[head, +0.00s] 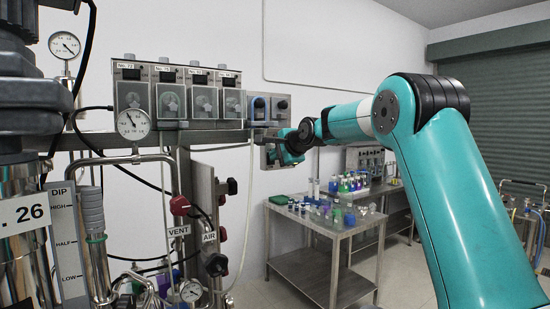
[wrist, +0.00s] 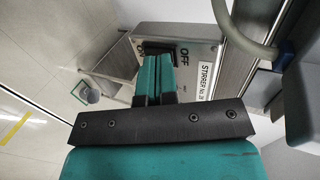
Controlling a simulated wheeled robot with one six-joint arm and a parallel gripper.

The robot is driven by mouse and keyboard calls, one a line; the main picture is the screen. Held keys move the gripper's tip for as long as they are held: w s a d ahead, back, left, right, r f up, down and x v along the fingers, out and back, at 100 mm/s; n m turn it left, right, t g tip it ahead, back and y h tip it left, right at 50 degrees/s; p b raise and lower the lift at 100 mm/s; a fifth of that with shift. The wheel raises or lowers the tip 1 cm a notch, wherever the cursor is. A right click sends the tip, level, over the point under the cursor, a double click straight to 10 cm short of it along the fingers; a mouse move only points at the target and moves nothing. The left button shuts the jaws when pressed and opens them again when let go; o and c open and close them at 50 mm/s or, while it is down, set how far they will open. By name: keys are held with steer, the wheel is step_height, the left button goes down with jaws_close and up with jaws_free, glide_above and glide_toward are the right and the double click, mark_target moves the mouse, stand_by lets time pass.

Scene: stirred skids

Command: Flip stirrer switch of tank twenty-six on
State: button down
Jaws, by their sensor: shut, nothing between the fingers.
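The stirrer switch plate (wrist: 207,48) is a pale metal panel labelled "STIRRER No. 26" (wrist: 205,80) in the wrist view. "OFF" is printed to the right of my fingers and an "ON" marking, partly covered, to the left. My gripper (wrist: 157,62) is shut and empty, its teal fingers pointing at the plate between the two markings. A dark part shows at the fingertips; I cannot tell whether it is the switch lever or whether they touch. In the head view my gripper (head: 279,155) is at the wall plate below the blue-hooked units, hiding most of it.
Tank 26 (head: 25,215) stands at the left, with pipes, gauges and valves beside it. A row of pump units (head: 178,98) sits on a metal shelf left of my gripper. A steel table (head: 325,225) with bottles stands behind, to the right. Hoses hang near the plate.

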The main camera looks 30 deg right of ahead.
steer(key=b+v, duration=0.4)
steer(key=v, duration=0.9)
steer(key=shift+s+f+b, duration=0.15)
steer(key=shift+f+b, duration=0.05)
steer(key=shift+b, duration=0.2)
